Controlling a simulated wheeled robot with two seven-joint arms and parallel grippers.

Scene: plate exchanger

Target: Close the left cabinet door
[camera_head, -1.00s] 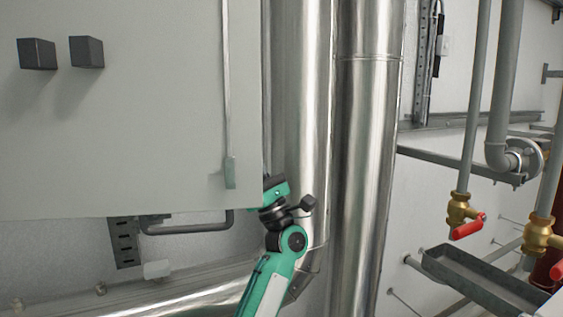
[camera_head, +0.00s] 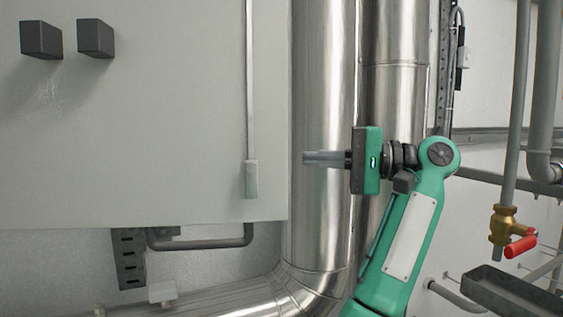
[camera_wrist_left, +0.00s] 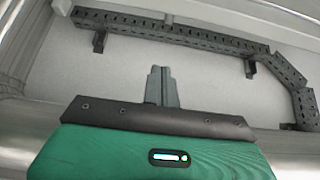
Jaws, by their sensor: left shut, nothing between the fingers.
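A pale grey cabinet front (camera_head: 150,130) fills the left of the head view, with two dark square knobs (camera_head: 95,38) near its top. A thin vertical rod with a grey handle end (camera_head: 251,180) runs near its right edge. I cannot tell whether this panel is the left door or how far it stands open. My left gripper (camera_head: 305,158) is shut and empty. Its fingers point left at the cabinet's right edge, with a small gap in the picture. The closed fingers also show in the left wrist view (camera_wrist_left: 161,86). My right gripper is out of view.
Shiny vertical pipes (camera_head: 322,80) stand right of the cabinet, behind my left gripper. A grey bent bar (camera_head: 205,242) sits under the cabinet. A brass valve with a red lever (camera_head: 520,246) is at right. A perforated metal rail (camera_wrist_left: 165,32) crosses the left wrist view.

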